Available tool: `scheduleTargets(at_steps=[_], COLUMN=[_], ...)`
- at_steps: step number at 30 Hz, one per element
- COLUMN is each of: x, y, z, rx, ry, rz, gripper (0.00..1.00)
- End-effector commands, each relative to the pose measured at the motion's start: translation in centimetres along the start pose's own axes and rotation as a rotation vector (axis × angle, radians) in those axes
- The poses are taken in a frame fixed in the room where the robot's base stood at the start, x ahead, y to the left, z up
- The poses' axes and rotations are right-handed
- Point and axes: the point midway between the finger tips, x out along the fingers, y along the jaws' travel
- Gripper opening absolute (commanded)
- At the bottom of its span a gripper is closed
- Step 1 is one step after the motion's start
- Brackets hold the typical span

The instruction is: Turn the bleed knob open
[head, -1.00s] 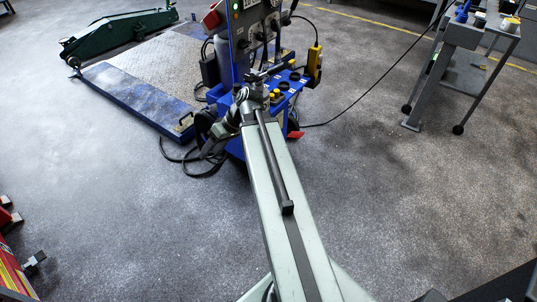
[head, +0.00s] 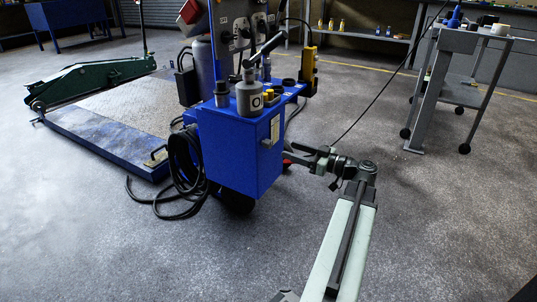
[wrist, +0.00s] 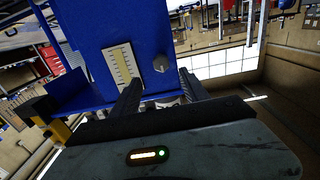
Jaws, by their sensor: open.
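The bleed knob, as far as I can tell, is the small grey knob (wrist: 161,64) on the blue panel of the unit in the wrist view. It sits beside a gauge with a yellowish scale (wrist: 122,65). In the head view the knob is a small spot on the right face of the blue unit (head: 238,150). My gripper (head: 296,152) is right of that face, apart from it. In the wrist view my gripper (wrist: 160,82) is open and empty, its dark fingers pointing at the panel, with the knob seen between and just beyond the tips.
A cylinder with a lever handle (head: 250,94) stands on the blue unit. Black cables (head: 185,165) hang at its left. A grey trolley (head: 455,90) stands at the right. The front floor is clear.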

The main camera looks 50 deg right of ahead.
Motion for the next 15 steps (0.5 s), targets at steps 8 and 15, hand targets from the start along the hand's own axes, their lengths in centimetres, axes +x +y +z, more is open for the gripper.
scheduleTargets(at_steps=[8,15], x=[4.6,8.0], y=[-0.4,-0.5], z=[-0.1,-0.1], rx=[0.002,0.002], ry=[-0.002,-0.002], rz=[-0.013,-0.013], gripper=[0.53,0.53])
